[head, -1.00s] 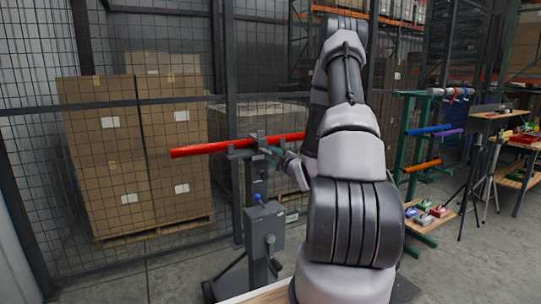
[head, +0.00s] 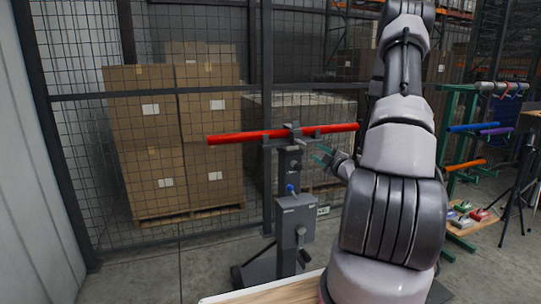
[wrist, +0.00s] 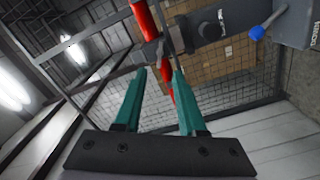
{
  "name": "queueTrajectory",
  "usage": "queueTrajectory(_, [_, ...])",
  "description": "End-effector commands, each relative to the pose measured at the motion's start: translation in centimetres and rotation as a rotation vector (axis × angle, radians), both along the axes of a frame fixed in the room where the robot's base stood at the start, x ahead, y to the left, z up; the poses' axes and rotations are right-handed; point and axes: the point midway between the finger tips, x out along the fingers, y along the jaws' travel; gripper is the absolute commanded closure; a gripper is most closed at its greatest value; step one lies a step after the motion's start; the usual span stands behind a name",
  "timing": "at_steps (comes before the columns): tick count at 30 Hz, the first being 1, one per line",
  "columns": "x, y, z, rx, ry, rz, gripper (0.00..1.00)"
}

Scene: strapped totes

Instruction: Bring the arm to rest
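My arm reaches up and away across the right of the head view. My gripper (head: 322,156) is just right of the stand's post and below a red bar, apart from both. In the wrist view its two teal fingers (wrist: 157,85) stand apart with nothing between them; they are open. The red bar (head: 240,138) lies across the top brackets of a grey stand (head: 295,215). It also shows in the wrist view (wrist: 145,18), beyond the fingertips, partly hidden by the bracket.
A mesh fence (head: 80,150) stands behind the stand, with stacked cartons (head: 155,155) beyond it. A green rack (head: 447,130) with coloured bars is at the right. A light board edge (head: 265,293) is at the bottom. Grey floor (head: 140,275) is clear at the left.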

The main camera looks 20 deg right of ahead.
Motion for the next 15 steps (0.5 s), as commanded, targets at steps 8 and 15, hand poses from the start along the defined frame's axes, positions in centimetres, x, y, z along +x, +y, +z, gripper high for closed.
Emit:
queueTrajectory(8, [1.3, -0.1, 1.7, 0.052, 0.073, -0.031, 0.6])
queueTrajectory(15, [2.4, 0.6, 6.9, 0.258, 0.262, -0.173, 0.6])
